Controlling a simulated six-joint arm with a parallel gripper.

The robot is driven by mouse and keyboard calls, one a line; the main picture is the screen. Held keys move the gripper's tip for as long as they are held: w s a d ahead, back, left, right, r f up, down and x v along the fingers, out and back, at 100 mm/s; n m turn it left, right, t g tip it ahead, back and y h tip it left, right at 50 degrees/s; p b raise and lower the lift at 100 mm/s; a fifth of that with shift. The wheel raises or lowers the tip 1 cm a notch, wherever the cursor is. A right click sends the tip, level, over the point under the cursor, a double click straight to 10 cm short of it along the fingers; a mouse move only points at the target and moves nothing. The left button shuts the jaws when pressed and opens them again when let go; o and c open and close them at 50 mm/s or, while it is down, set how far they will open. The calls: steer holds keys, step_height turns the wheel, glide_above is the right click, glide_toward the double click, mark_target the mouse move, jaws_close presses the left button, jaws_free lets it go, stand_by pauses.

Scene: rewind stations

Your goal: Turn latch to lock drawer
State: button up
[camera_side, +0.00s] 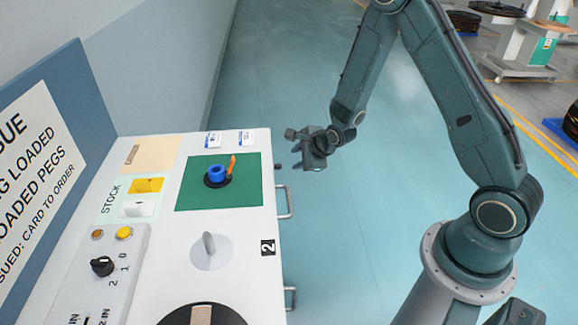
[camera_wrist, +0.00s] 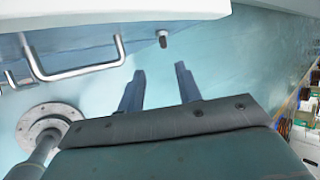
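The latch (camera_side: 278,166) is a small dark knob on the station's front face, near its far corner. The drawer front itself is hard to make out. My gripper (camera_side: 294,150) is just off the front face, pointing at it. In the wrist view my gripper (camera_wrist: 160,82) is open, with nothing between the fingers and apart from the latch.
A second handle (camera_side: 290,298) is lower on the same front. The white station top (camera_side: 255,228) holds a green mat (camera_side: 248,193) with a blue spool (camera_side: 216,174) and orange piece, a grey knob (camera_side: 209,244) and a switch panel (camera_side: 103,265).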

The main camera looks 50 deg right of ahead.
step_height(320, 180, down, 7)
steer(key=d+y, duration=0.3)
steer(key=y, duration=0.1)
steer(key=n+t+y, duration=0.4)
steer(key=y, duration=0.1)
glide_toward(277, 167)
steer(key=s+d, duration=0.4)
steer(key=shift+w+a+r, duration=0.1)
steer(key=shift+r, duration=0.15)
steer(key=shift+w+a, duration=0.1)
steer(key=shift+w, duration=0.05)
steer(key=x, duration=1.3)
steer(key=shift+w, duration=0.3)
steer(key=shift+f, duration=0.1)
steer(key=c, duration=0.7)
steer(key=shift+c, duration=0.2)
